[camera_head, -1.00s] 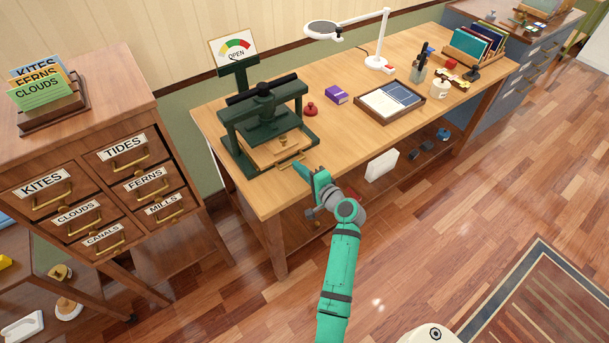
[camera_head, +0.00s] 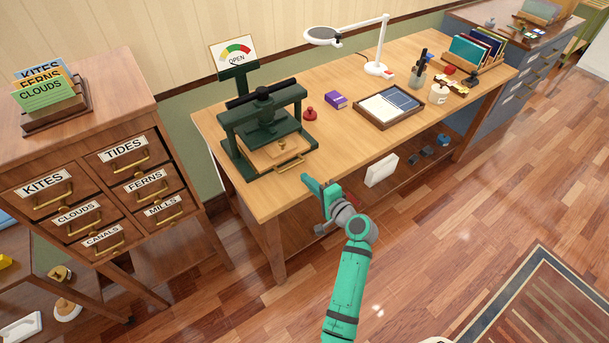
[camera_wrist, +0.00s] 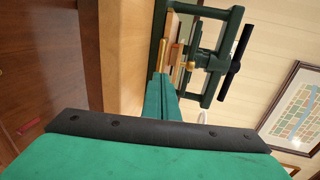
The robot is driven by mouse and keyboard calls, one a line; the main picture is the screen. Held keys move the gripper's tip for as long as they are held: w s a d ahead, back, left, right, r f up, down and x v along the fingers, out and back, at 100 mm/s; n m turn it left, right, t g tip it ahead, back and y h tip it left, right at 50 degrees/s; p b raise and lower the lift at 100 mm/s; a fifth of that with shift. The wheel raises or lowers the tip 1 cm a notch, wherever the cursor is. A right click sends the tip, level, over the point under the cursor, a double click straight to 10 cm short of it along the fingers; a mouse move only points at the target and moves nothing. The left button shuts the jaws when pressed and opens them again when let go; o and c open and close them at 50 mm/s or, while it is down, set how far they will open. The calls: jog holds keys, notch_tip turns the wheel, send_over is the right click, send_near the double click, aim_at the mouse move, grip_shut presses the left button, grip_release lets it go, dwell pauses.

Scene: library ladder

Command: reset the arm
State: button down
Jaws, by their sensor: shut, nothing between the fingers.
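My teal gripper (camera_head: 308,181) is at the front edge of the wooden workbench (camera_head: 345,148), in front of the dark green press (camera_head: 265,125). Its fingers are shut with nothing between them. In the wrist view the gripper (camera_wrist: 161,80) points toward the press (camera_wrist: 205,58), which looks sideways there. The press has a wooden tray with a brass handle (camera_head: 290,164) at its front, and a gap shows between my fingertips and that handle in the head view. My arm reaches up from the bottom of the head view.
A drawer cabinet (camera_head: 150,215) with labelled drawers stands at the left. Open floor (camera_head: 440,240) lies at the right.

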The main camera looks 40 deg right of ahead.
jog(key=d+v, duration=0.1)
jog(key=v, duration=0.7)
jog(key=s+a+f+n+g+h, duration=0.1)
jog(key=s+a+f+n, duration=0.1)
jog(key=s+a+f, duration=0.45)
jog(key=s+a+f+n+g, duration=0.1)
jog(key=a+f+n, duration=0.15)
jog(key=a, duration=0.65)
jog(key=s+a+f+n+g+h, duration=0.1)
jog(key=s+a+f+n, duration=0.15)
jog(key=a+f, duration=0.4)
jog(key=s+a+r+n+t+y, duration=0.2)
jog(key=s+a+r+n+y, duration=0.1)
jog(key=s+a+r+n, duration=0.9)
jog(key=s+a+r, duration=0.5)
jog(key=a, duration=0.1)
jog(key=shift+s+a+t, duration=0.3)
jog(key=shift+a, duration=0.05)
